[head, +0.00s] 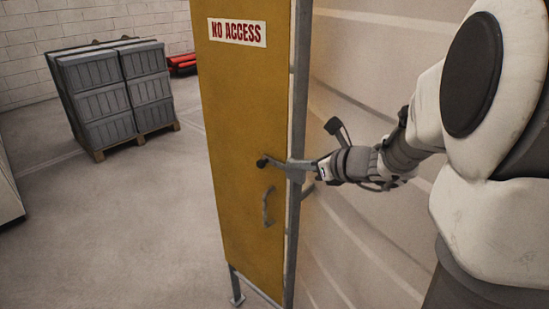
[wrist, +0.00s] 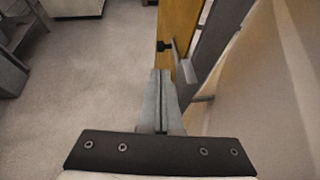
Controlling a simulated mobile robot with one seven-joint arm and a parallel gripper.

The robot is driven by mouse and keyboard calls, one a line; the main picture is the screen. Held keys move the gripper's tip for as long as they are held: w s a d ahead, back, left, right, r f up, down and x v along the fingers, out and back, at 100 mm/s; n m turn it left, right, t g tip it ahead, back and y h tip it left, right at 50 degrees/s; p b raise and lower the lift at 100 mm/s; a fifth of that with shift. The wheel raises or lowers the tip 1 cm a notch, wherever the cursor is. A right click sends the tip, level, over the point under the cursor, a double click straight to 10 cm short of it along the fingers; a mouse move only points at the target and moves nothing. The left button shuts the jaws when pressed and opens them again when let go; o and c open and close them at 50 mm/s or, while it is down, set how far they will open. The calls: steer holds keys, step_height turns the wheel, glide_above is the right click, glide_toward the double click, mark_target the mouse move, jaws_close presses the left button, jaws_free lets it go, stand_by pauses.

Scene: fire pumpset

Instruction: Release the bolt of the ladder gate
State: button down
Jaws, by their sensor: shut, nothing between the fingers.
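The yellow ladder gate (head: 235,110) stands upright beside a grey post (head: 299,90) and carries a red-lettered "NO ACCESS" sign (head: 237,32). The bolt's black knob (head: 262,162) sits on the gate's face near its post-side edge. It also shows in the wrist view (wrist: 163,46), just beyond my fingertips. A grey pull handle (head: 268,207) is below it. My gripper (head: 294,166) reaches from the right, across the post, at bolt height. Its fingers (wrist: 160,72) are together and empty in the wrist view. Whether they touch the bolt or post is unclear; part of the bolt is hidden.
A pale panelled wall (head: 350,235) runs close behind my arm on the right. Grey crates (head: 110,90) are stacked on a wooden pallet (head: 135,144) at the back left. Red items (head: 182,62) lie behind.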

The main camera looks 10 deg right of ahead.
mark_target(263, 164)
steer(key=x, duration=1.3)
steer(key=shift+w+p, duration=0.15)
steer(key=shift+p, duration=0.15)
steer(key=w+a+b, duration=0.1)
steer(key=w, duration=0.1)
steer(key=w+a+b, duration=0.1)
steer(key=w+a, duration=0.1)
steer(key=shift+r, duration=0.2)
steer(key=shift+s+r, duration=0.1)
